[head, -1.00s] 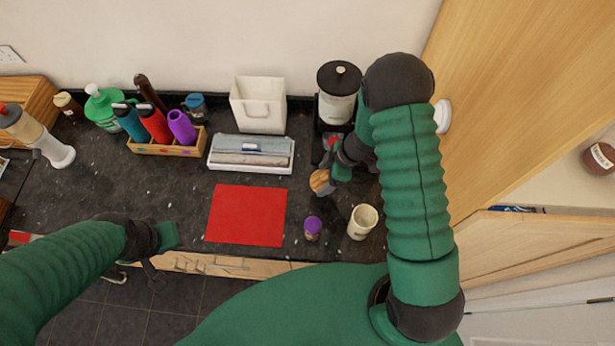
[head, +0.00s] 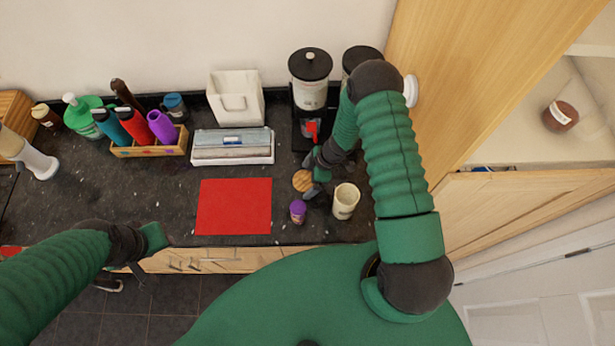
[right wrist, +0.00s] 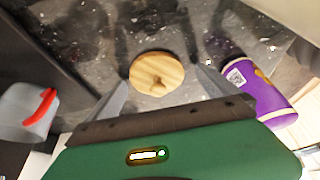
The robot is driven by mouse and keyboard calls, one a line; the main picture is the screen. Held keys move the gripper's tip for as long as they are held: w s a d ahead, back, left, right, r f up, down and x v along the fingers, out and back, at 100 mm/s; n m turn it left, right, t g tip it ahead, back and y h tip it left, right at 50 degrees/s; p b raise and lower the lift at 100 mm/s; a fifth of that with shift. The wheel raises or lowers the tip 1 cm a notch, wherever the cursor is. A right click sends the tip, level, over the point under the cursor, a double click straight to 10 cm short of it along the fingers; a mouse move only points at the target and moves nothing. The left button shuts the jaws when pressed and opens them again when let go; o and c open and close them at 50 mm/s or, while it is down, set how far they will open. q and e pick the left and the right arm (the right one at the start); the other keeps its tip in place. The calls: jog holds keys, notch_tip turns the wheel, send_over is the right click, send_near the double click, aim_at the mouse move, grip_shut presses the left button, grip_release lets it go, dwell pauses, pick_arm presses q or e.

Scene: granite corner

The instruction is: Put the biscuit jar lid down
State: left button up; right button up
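The biscuit jar lid (head: 303,180), a round wooden disc, appears to lie flat on the dark counter. In the right wrist view the lid (right wrist: 157,75) sits between the spread fingers of my right gripper (right wrist: 160,80), with a gap on each side. In the head view my right gripper (head: 319,181) is beside the lid, on its right, partly hidden by my arm. An open cream jar (head: 346,203) stands to the right and nearer the front edge. My left gripper (head: 150,255) is over the front edge at the left; its fingers are unclear.
A red mat (head: 234,206) lies to the left. A wooden cabinet door (head: 450,75) bounds the right.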

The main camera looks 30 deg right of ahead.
aim_at(303, 178)
jog(key=shift+a, duration=0.15)
jog(key=shift+w+a+r, duration=0.1)
jog(key=shift+w+a, duration=0.05)
jog(key=shift+a, duration=0.2)
jog(key=shift+w+r, duration=0.1)
jog(key=shift+r, duration=0.1)
jog(key=b+v, duration=0.1)
jog(key=v, duration=0.2)
jog(key=shift+a+r, duration=0.1)
jog(key=shift+r, duration=0.1)
pick_arm(q)
jog(key=shift+w+a+f+b, duration=0.15)
jog(key=shift+a+f+b, duration=0.45)
jog(key=shift+f, duration=0.5)
pick_arm(e)
jog(key=v, duration=0.8)
pick_arm(q)
jog(key=shift+a, duration=0.1)
pick_arm(e)
jog(key=shift+r, duration=0.1)
